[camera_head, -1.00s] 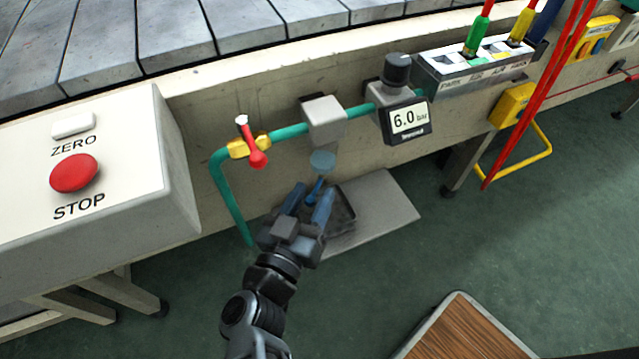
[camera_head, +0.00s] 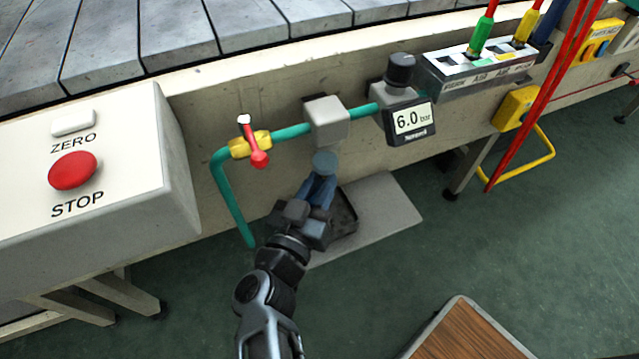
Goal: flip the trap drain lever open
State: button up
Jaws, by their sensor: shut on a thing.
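The water trap hangs under a grey block (camera_head: 327,119) on the teal pipe; its blue-grey bowl (camera_head: 324,162) shows just beyond my fingertips. My gripper (camera_head: 320,186) is below the bowl, with its blue fingers close together. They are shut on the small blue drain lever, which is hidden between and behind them. I cannot tell the lever's angle from this view.
A dark tray (camera_head: 343,218) sits under the trap on a grey plate (camera_head: 386,212). A red-handled valve (camera_head: 257,157) is on the pipe to the left. The gauge (camera_head: 410,119) reads 6.0 bar. A STOP box (camera_head: 140,150) stands left.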

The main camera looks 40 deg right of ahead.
grip_shut()
